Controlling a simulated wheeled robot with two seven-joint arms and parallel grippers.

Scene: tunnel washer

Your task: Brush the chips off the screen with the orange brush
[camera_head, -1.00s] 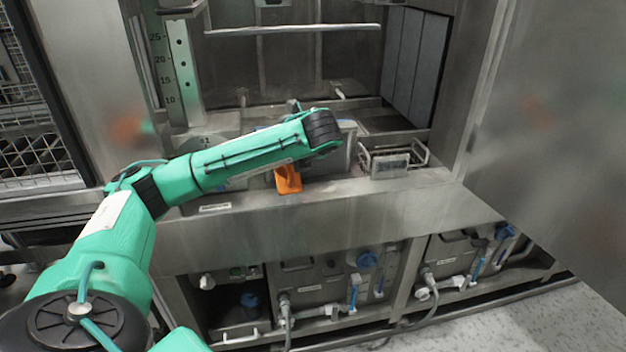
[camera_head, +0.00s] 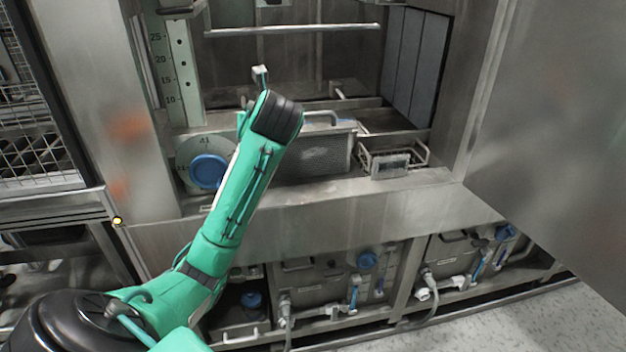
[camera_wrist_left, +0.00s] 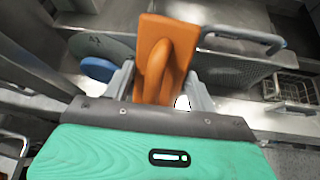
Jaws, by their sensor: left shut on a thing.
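The orange brush (camera_wrist_left: 165,45) shows in the left wrist view, with its block and loop handle between the fingers. My left gripper (camera_wrist_left: 160,82) is shut on it. In the head view my left arm hides the brush and the fingers. The screen, a grey perforated panel (camera_head: 318,156) with a bar handle on top, stands in the washer opening, just right of my left forearm. In the left wrist view the screen (camera_wrist_left: 228,76) lies behind and to the right of the brush. I cannot make out chips on it. My right gripper is not in view.
A round plate with a blue cap (camera_head: 208,171) is left of the screen. A wire basket (camera_head: 392,160) stands to the right. A steel ledge (camera_head: 350,190) runs along the front. A horizontal rail (camera_head: 290,29) crosses above. A large steel panel (camera_head: 560,130) bounds the right.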

